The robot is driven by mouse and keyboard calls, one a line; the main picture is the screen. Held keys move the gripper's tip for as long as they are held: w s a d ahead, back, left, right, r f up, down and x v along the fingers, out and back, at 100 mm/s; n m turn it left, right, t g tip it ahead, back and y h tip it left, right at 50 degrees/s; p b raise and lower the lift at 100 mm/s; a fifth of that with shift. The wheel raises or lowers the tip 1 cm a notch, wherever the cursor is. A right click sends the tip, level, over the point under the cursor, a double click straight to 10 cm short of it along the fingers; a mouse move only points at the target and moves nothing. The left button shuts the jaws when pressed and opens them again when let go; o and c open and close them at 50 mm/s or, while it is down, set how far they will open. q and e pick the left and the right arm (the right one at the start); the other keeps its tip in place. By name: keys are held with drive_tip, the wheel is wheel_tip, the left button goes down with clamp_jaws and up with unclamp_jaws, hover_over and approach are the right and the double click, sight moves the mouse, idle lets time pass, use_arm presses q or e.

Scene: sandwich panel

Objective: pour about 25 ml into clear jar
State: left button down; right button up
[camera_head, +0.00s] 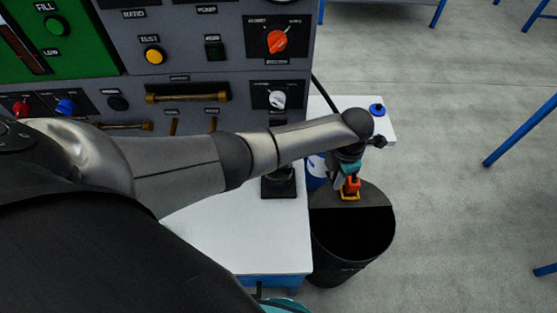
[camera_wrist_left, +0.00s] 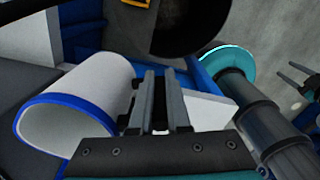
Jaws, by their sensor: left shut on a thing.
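My left arm reaches across to the right, and my left gripper (camera_wrist_left: 157,98) points down over the bin side of the white table. In the left wrist view its fingers are closed beside a white cup with a blue rim (camera_wrist_left: 78,97), which lies tilted with its mouth toward the lower left. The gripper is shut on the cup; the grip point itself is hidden. In the head view only a blue-and-white bit of the cup (camera_head: 316,172) shows behind my wrist. I cannot make out a clear jar or any liquid level.
A black bin (camera_head: 335,262) with a half-covered top stands on the floor by the white table (camera_head: 245,235). An orange and yellow thing (camera_head: 350,188) shows above its cover. A dark block (camera_head: 279,184) stands at the table's edge. The control panel (camera_head: 225,60) fills the back; the right floor is mostly clear.

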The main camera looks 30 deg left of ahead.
use_arm(q)
drive_tip(key=s+f+n, duration=0.2)
drive_tip(key=shift+d+f, duration=0.2)
drive_tip(key=shift+f, duration=0.1)
drive_tip(key=shift+p, duration=0.3)
